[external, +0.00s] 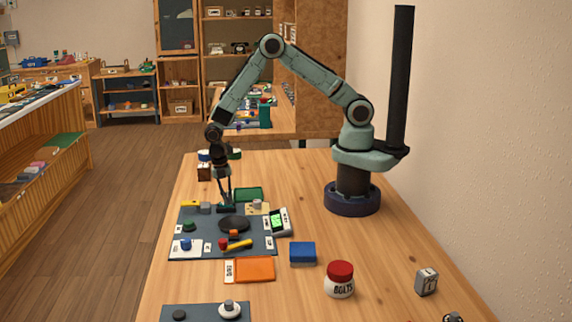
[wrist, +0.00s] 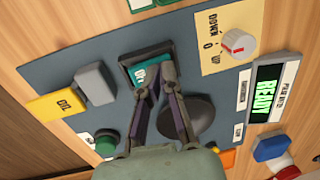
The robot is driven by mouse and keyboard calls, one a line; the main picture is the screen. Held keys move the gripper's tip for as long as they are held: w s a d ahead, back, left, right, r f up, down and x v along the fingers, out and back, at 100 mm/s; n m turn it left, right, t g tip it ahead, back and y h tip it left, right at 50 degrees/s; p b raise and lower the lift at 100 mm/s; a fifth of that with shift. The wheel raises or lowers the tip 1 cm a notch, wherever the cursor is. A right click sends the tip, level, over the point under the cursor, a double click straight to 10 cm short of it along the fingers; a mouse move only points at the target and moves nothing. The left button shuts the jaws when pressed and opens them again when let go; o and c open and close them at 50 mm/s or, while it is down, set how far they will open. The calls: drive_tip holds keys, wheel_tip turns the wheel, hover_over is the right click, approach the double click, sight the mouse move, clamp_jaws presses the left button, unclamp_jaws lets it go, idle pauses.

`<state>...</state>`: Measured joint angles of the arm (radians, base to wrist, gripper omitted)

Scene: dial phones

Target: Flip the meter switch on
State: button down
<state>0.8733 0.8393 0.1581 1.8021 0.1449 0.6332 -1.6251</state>
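A teal rocker switch (wrist: 138,74) in a dark frame, with white lettering that seems to read "On", sits on the grey-blue panel (wrist: 60,60). My gripper (wrist: 158,84) is right over this switch, its two fingers pointing down and slightly apart, with nothing held. Contact with the switch cannot be told. Part of the switch is hidden by the fingers. In the external view my gripper (external: 225,207) is low at the panel's far middle. A meter with a green display reading "READY" (wrist: 264,92) stands at the panel's right edge; it also shows in the external view (external: 277,221).
A white-and-red knob (wrist: 238,42) on a cream plate, a grey block (wrist: 95,84), a green button (wrist: 106,143) and a black round disc (wrist: 187,120) surround the switch. An orange tray (external: 254,270), blue box (external: 302,253) and red-lidded jar (external: 340,280) stand nearer the camera.

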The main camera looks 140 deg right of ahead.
sight(223, 203)
drive_tip(key=shift+w+d, duration=0.5)
drive_tip(key=shift+r, duration=0.1)
wheel_tip(223, 203, up, 14)
idle(0.5)
idle(0.5)
